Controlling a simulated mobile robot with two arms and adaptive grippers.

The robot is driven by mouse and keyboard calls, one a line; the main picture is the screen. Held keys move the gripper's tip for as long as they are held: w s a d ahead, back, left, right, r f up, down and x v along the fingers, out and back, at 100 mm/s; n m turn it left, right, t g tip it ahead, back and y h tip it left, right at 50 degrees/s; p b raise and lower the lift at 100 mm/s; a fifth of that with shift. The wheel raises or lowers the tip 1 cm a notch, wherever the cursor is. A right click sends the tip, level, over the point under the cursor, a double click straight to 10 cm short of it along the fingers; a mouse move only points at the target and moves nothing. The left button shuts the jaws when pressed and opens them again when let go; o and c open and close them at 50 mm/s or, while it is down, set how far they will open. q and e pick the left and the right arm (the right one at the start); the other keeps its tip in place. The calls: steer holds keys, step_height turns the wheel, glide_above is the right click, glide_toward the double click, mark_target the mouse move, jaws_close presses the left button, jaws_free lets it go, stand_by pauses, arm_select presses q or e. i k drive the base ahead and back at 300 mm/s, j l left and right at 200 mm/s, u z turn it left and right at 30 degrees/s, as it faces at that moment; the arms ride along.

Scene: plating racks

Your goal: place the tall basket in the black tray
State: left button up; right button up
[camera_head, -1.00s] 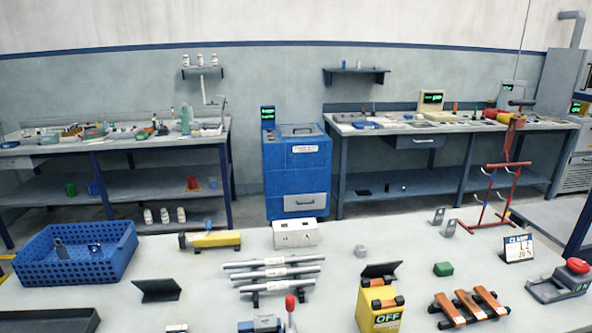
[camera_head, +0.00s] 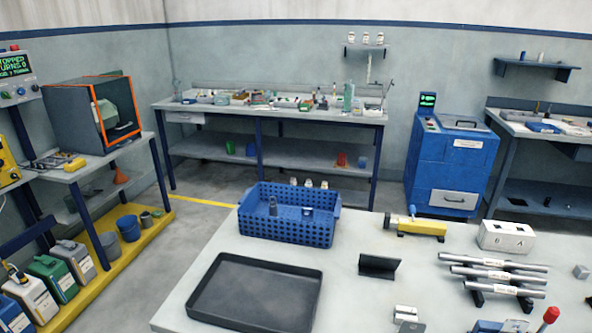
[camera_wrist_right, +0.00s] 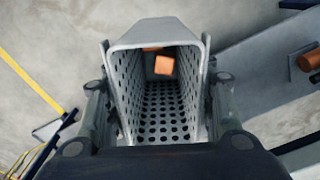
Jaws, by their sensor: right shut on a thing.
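The black tray (camera_head: 203,305) lies flat and empty at the near left of the white table in the head view. The tall basket (camera_wrist_right: 158,110) shows in the right wrist view: grey, perforated, with small orange-brown pieces (camera_wrist_right: 163,65) inside. My right gripper (camera_wrist_right: 155,125) is shut on the basket, with a finger on each side of it. The basket and both grippers are outside the head view. My left gripper is in neither current view.
A blue perforated crate (camera_head: 262,231) stands just behind the tray. A black angled plate (camera_head: 379,266), a yellow tool (camera_head: 420,227), a white box (camera_head: 506,237) and grey rods (camera_head: 495,271) lie to the right. The table's left edge is close to the tray.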

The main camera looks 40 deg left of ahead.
mark_target(269, 300)
steer(key=k+j, duration=0.15)
steer(key=j, duration=0.2)
steer(key=k+j, duration=0.15)
steer(key=j, duration=0.2)
steer(key=k+j, duration=0.15)
steer(key=j, duration=0.25)
steer(key=k+j+u, duration=0.1)
steer(key=j, duration=0.25)
steer(key=k+j, duration=0.2)
steer(key=j, duration=0.15)
steer(key=k+j, duration=0.15)
steer(key=j, duration=0.25)
steer(key=k+j, duration=0.1)
steer(key=j, duration=0.25)
steer(key=u, duration=0.05)
